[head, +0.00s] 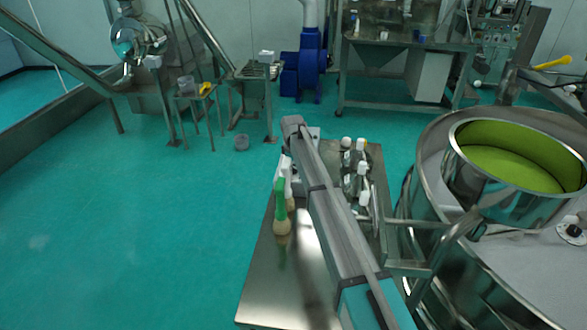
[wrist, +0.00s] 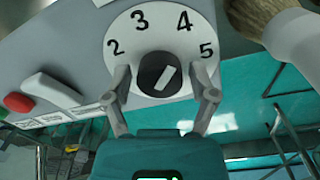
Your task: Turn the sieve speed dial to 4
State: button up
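The speed dial (wrist: 123,25) is a white disc with the numbers 2, 3, 4 and 5 in the wrist view. Its black knob (wrist: 152,67) carries a white pointer mark slanting to the upper right, between the 4 and the 5. My gripper (wrist: 162,76) is open. One finger is on each side of the knob, with a visible gap on both sides. In the head view my arm hides the dial, and the gripper cannot be made out.
A red button (wrist: 18,103) and a white switch (wrist: 50,90) sit left of the dial. A bristly brush (wrist: 262,18) is close at upper right. In the head view, a steel table (head: 262,290) holds bottles and a green brush (head: 281,208), beside the large sieve (head: 450,135).

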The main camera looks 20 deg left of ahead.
aim_at(293, 168)
jog(key=shift+o, duration=0.2)
jog(key=shift+n, duration=0.4)
jog(key=shift+n, duration=1.7)
jog(key=shift+r, duration=0.25)
notch_tip(293, 168, up, 13)
jog(key=p, duration=1.3)
jog(key=shift+s+r+p, duration=0.15)
jog(key=shift+s+p, duration=0.05)
jog(key=shift+p, duration=0.2)
